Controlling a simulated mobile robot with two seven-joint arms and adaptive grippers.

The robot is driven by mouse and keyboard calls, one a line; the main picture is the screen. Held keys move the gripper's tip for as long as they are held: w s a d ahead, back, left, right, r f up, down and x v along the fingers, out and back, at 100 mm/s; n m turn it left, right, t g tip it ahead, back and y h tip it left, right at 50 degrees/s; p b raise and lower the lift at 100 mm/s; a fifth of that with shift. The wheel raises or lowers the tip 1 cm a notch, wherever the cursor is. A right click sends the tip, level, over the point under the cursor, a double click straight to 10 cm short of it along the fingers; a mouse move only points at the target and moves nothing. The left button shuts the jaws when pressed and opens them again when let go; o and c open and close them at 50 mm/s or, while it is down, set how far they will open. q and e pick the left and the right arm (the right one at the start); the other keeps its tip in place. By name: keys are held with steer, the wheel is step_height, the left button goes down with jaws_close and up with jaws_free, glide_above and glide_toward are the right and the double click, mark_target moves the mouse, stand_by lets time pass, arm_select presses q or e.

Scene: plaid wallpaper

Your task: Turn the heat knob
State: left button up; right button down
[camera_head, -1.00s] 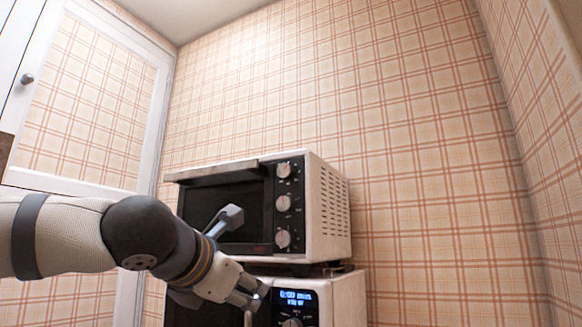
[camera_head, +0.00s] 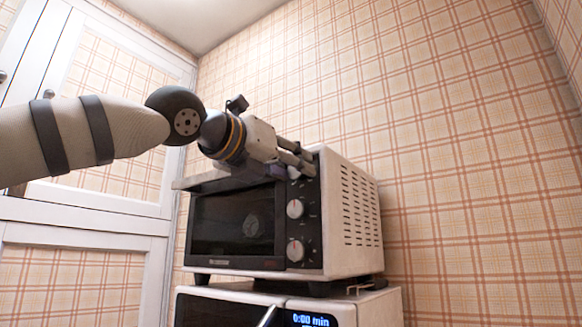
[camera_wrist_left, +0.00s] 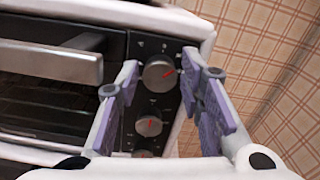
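The white toaster oven (camera_head: 352,215) has a black control panel with a column of three round silver knobs. The middle knob (camera_head: 295,208) and bottom knob (camera_head: 296,250) show in the head view, where my gripper hides the top one. The knob labels are too small to read. My left gripper (camera_head: 303,163) is at the top knob; in the left wrist view its purple-padded fingers (camera_wrist_left: 163,70) are apart, one on each side of that knob. Contact cannot be told.
The oven door handle (camera_wrist_left: 50,62) juts out left of the knobs. The toaster oven stands on a white microwave (camera_head: 375,308) with a lit display. A white-framed cabinet (camera_head: 85,208) is at left. The plaid wall (camera_head: 460,150) at right is clear.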

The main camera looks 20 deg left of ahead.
arm_select(q)
steer(key=shift+w, duration=0.25)
jaws_close()
steer(key=shift+m, duration=0.3)
steer(key=m, duration=0.4)
steer(key=shift+d, duration=0.1)
steer(key=m, duration=0.9)
steer(key=shift+f, duration=0.15)
steer(key=shift+d+m, duration=0.1)
steer(key=shift+m, duration=1.8)
steer(key=shift+s+m, duration=0.1)
steer(key=shift+m, duration=0.2)
